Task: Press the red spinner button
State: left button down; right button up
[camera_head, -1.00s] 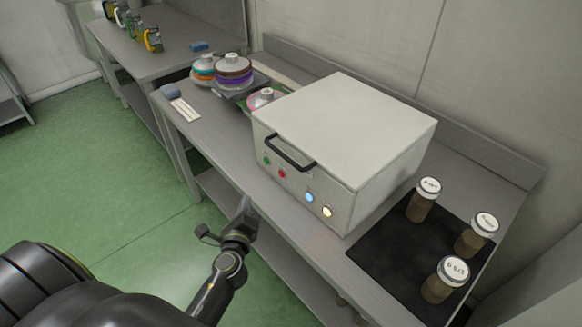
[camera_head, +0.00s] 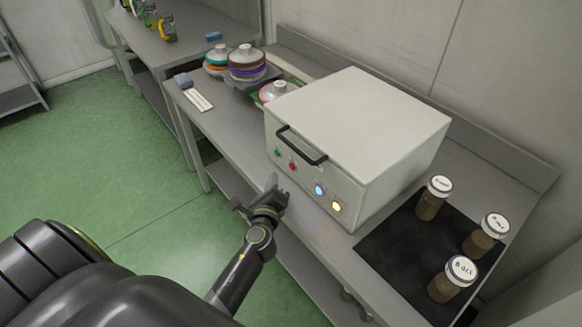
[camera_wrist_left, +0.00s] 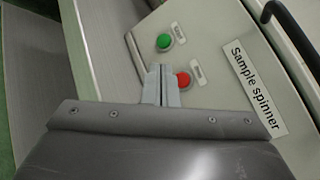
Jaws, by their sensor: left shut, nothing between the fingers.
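The sample spinner (camera_head: 362,118) is a white box with a black handle, standing on a steel bench. Its front carries a red button (camera_head: 292,167), a green button (camera_head: 277,153), and a blue and a yellow-white light. My left gripper (camera_head: 272,183) is in front of the box, just below and short of the red button. In the left wrist view, the shut fingertips (camera_wrist_left: 161,72) lie beside the red button (camera_wrist_left: 183,79), partly overlapping its edge; I cannot tell whether they touch it. The green button (camera_wrist_left: 164,41) is beyond the tips. My right gripper is not in view.
A black mat (camera_head: 405,262) with three lidded jars stands right of the box. Stacked round containers (camera_head: 247,62), a green tray and a white strip lie on the bench left of it. Open green floor (camera_head: 130,160) is at the left.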

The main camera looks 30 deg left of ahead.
pick_arm(q)
jog(key=shift+w+d, duration=0.3)
jog(key=shift+w, duration=0.45)
jog(key=shift+w+d, duration=0.3)
jog(key=shift+w, duration=0.45)
dwell(0.9)
jog(key=shift+w+d+b, duration=0.15)
jog(key=shift+w+b, duration=0.15)
jog(key=shift+w, duration=0.1)
jog(key=shift+w+d, duration=0.15)
jog(key=shift+w, duration=0.15)
dwell(0.7)
jog(key=shift+s, duration=0.15)
jog(key=shift+s+a, duration=0.3)
jog(key=shift+s, duration=0.3)
jog(key=shift+s+a+p, duration=0.1)
jog(key=shift+s+a, duration=0.2)
jog(key=shift+s, duration=0.45)
jog(key=shift+s+a+p, duration=0.1)
jog(key=shift+s+a, duration=0.25)
jog(key=shift+s, duration=0.45)
jog(key=shift+s+a+p, duration=0.1)
jog(key=shift+s+a, duration=0.2)
jog(key=shift+s, duration=0.45)
